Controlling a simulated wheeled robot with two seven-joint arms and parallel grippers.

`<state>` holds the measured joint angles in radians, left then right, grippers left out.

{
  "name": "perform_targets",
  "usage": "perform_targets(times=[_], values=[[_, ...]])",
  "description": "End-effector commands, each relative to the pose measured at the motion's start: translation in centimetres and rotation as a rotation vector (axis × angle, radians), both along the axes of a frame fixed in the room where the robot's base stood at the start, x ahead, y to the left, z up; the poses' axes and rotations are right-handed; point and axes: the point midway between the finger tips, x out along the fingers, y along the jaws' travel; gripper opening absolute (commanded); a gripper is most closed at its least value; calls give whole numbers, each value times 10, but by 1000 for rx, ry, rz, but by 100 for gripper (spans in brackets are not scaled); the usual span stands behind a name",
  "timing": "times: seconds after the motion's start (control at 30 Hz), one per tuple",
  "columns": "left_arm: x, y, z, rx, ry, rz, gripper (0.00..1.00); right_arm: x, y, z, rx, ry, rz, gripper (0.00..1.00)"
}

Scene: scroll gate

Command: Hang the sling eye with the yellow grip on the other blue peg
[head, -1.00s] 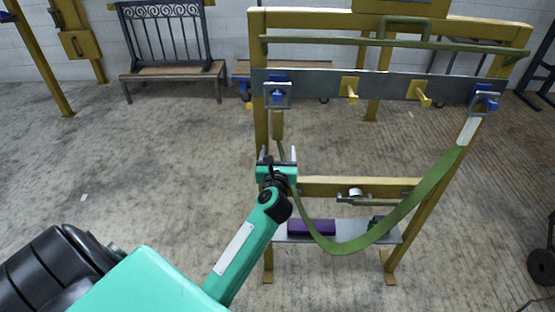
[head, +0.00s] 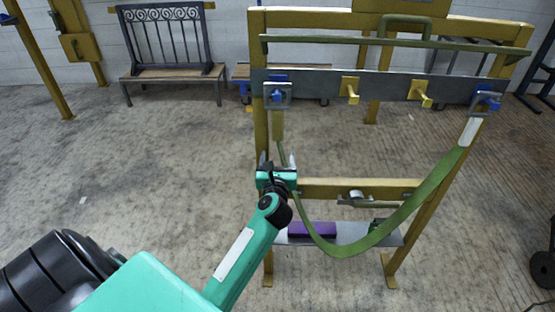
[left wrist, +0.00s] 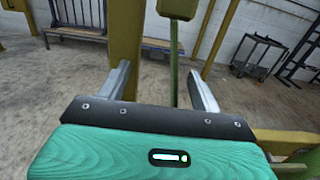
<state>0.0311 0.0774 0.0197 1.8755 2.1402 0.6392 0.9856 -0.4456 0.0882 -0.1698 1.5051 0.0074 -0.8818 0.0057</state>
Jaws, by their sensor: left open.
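The green sling (head: 400,215) hangs in a deep loop across the frame. Its right eye, a grey square ring (head: 487,101), is at the right blue peg (head: 490,104). At the left blue peg (head: 277,95) a similar grey ring (head: 288,104) appears to sit around the peg. The yellow grip (head: 277,125) hangs straight below this ring and shows at the top of the left wrist view (left wrist: 178,8). My left gripper (head: 277,160) is open below the grip. In the left wrist view the strap (left wrist: 174,75) runs between its parted fingers, apparently touching neither. My right gripper is not in view.
A grey crossbar (head: 320,83) on the yellow frame (head: 261,130) carries two yellow pegs (head: 349,90) between the blue ones. A low shelf (head: 350,232) holds a purple box (head: 312,229). A bench (head: 172,72) stands behind.

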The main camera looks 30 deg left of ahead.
Motion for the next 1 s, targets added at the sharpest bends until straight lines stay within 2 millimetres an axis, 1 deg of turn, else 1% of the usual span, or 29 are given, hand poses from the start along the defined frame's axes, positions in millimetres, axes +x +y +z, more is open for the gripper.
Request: perform_targets(times=[0.17, 0.57, 1.0], values=[[-12, -8, 0, -2, 1, -1, 65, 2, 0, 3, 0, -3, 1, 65], [-46, -28, 0, -2, 1, -1, 65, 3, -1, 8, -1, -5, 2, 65], [-84, -52, -1, -1, 0, -1, 65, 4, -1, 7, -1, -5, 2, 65]])
